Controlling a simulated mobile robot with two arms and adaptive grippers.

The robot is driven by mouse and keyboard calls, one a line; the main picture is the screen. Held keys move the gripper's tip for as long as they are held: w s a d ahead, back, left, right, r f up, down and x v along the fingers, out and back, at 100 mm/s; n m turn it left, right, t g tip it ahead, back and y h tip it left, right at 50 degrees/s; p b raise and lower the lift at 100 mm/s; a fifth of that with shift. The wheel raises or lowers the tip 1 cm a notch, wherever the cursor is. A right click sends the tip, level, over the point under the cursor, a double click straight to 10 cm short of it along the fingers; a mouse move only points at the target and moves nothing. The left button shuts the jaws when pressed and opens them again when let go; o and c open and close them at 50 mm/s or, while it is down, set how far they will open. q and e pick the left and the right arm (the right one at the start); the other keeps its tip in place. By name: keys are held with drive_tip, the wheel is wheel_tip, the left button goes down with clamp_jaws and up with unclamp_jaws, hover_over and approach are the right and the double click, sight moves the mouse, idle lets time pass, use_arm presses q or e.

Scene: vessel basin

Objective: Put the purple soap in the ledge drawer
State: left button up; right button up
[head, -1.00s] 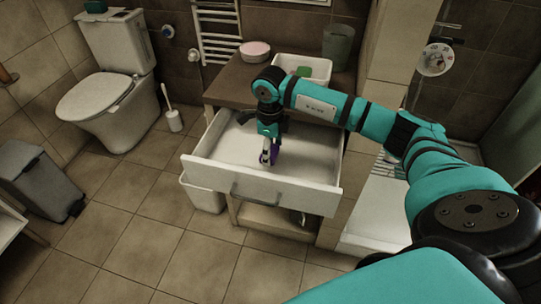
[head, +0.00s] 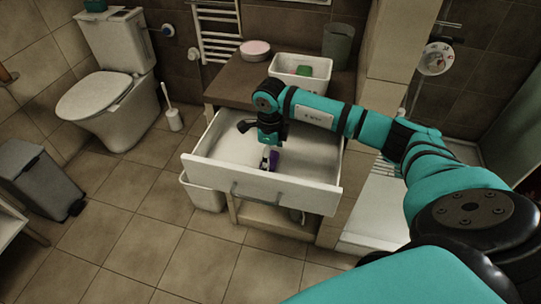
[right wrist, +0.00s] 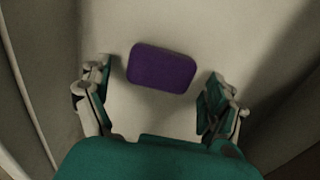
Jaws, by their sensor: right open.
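The purple soap (head: 274,159) is inside the open white drawer (head: 316,160) of the ledge. In the right wrist view the soap (right wrist: 161,68) lies on the pale drawer floor (right wrist: 225,45), clear of both fingers. My right gripper (head: 267,158) points down into the drawer, close to the soap. In the right wrist view the gripper (right wrist: 155,95) is open, with one finger on each side of the soap's near edge. The arm hides part of the drawer's back. My left gripper is out of view.
The ledge top (head: 232,83) carries a pink-topped round box (head: 255,50), a white basket (head: 318,86) with a green item (head: 304,71), and a grey cup (head: 338,45). A white bin (head: 204,195) stands under the drawer.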

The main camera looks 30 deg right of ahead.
wheel_tip(320, 180, up, 12)
drive_tip(key=shift+f+b, duration=0.15)
drive_tip(key=shift+b, duration=0.15)
drive_tip(key=shift+a, duration=0.1)
idle(1.1)
